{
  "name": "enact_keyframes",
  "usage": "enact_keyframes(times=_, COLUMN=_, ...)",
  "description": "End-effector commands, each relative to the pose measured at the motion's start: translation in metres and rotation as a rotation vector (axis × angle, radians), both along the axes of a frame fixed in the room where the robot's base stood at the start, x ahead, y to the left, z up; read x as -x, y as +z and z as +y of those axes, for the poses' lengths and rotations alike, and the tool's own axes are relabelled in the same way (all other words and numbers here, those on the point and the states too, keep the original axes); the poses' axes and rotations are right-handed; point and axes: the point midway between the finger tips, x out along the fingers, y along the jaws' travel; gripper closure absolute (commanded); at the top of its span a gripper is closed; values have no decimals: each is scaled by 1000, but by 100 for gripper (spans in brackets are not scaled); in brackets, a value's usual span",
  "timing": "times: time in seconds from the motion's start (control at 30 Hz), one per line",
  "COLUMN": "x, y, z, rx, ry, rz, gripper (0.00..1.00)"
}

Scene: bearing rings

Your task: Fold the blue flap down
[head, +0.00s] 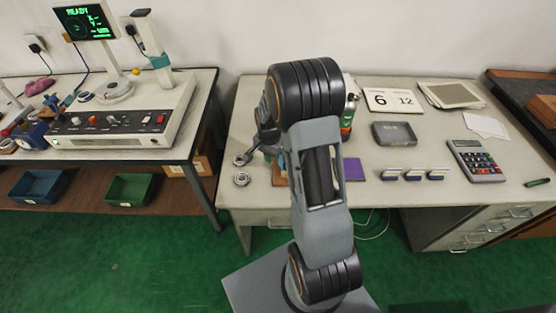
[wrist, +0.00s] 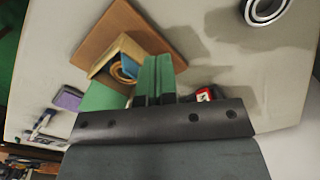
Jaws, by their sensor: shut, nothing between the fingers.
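In the wrist view a small open box (wrist: 103,66) with tan walls stands on a brown board (wrist: 122,28). A tan ring (wrist: 118,72) shows inside it. The blue flap (wrist: 130,67) shows as a small blue patch at the box's right side, partly hidden, and its angle is unclear. A green flap (wrist: 104,94) spreads from the box's near side. My gripper (wrist: 158,66) has its two green-faced fingers shut together, empty, just right of the box. I cannot tell whether they touch it. In the head view my arm hides the gripper and most of the box.
A bearing ring (head: 241,179) lies near the table's left front edge.

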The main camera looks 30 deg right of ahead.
Motion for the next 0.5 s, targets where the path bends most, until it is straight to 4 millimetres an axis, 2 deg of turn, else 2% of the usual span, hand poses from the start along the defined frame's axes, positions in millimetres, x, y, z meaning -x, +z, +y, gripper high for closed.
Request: enact_keyframes(times=0.5, x=0, y=-18, z=0, rx=0, ry=0, rz=0, gripper=100)
